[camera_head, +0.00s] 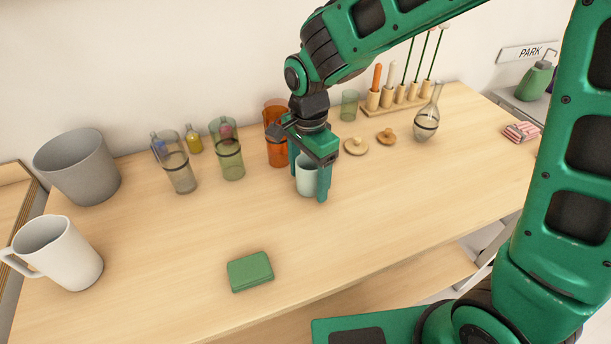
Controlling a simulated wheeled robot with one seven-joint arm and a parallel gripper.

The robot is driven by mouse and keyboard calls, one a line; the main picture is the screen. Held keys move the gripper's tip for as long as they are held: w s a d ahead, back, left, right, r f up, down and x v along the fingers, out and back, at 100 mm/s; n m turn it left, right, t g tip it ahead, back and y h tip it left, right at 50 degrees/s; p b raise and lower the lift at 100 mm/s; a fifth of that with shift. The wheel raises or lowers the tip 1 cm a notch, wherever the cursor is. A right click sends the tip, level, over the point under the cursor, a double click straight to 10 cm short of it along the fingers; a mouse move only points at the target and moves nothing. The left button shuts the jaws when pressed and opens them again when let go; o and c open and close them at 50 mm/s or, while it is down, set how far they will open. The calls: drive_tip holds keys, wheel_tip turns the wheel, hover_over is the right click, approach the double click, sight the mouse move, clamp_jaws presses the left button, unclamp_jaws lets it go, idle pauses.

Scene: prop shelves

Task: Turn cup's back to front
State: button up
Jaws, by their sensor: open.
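A small pale mint cup (306,181) stands upright on the wooden table, near its middle. My gripper (308,184) points down over it, with its green fingers on either side of the cup. The fingers are open, and I cannot tell whether either one touches the cup. The fingers and the gripper body hide parts of the cup. No handle or marking shows on its visible side. A larger white mug (66,254) with its handle to the left stands at the table's left end.
Close behind my gripper stands an orange glass (276,150). Green (229,158) and clear (179,166) glasses stand left of it, and a grey bucket (78,168) farther left. A green box (250,271) sits in front.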

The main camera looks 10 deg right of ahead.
wheel_tip(320, 180, up, 11)
drive_tip(key=d+n, duration=0.1)
drive_tip(key=d, duration=1.2)
drive_tip(key=s+d+n, duration=0.1)
drive_tip(key=s+d, duration=0.4)
drive_tip(key=d, duration=0.3)
drive_tip(key=s+d+n, duration=0.1)
drive_tip(key=s+d, duration=0.5)
drive_tip(key=d, duration=0.3)
drive_tip(key=s+d+f+n, duration=0.2)
drive_tip(key=s+d, duration=0.2)
drive_tip(key=s, duration=0.5)
drive_tip(key=shift+s+d+f, duration=0.3)
drive_tip(key=shift+s+d, duration=0.05)
drive_tip(key=shift+d, duration=0.05)
